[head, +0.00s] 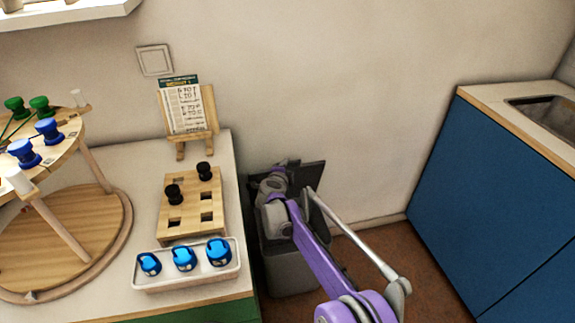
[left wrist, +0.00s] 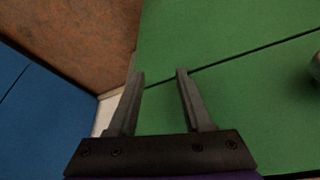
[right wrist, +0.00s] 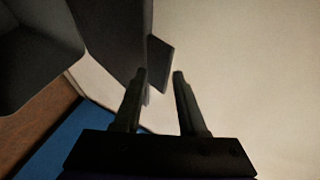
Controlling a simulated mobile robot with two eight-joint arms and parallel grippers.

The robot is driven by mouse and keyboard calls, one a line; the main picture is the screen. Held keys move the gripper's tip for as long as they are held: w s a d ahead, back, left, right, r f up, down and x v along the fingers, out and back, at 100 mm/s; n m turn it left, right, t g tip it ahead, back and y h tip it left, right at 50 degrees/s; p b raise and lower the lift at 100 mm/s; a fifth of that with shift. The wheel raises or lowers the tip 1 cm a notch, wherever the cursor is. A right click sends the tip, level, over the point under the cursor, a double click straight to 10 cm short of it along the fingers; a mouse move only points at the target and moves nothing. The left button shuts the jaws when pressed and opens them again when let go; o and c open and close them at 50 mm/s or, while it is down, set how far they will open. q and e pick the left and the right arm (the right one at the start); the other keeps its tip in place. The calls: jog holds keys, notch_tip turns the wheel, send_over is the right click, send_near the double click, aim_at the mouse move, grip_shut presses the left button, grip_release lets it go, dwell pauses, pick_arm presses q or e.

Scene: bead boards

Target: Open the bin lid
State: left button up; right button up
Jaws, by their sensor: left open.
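The grey bin (head: 290,277) stands on the floor between the counter and the wall. Its dark lid (head: 308,174) shows tilted up at the back, partly hidden by my right arm. In the right wrist view, a dark panel that looks like the lid (right wrist: 108,35) stands beside the fingers, with a small dark tab (right wrist: 160,63) beyond the tips. My right gripper (right wrist: 159,72) has its fingers apart, with nothing clearly between them. In the head view its wrist is over the bin and its fingertips are hard to make out. My left gripper (left wrist: 158,72) is open and empty, facing green cabinet fronts.
The counter (head: 140,150) left of the bin holds a pegboard (head: 190,214), a tray (head: 190,283) with blue pieces, a small easel (head: 190,110) and a round wooden stand (head: 80,240). A blue cabinet (head: 490,200) stands right. Brown floor (head: 390,260) lies clear between.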

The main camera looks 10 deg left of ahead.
jog(key=v, duration=0.5)
jog(key=shift+w+r+p, duration=0.1)
jog(key=shift+r+p, duration=0.05)
jog(key=shift+p, duration=0.15)
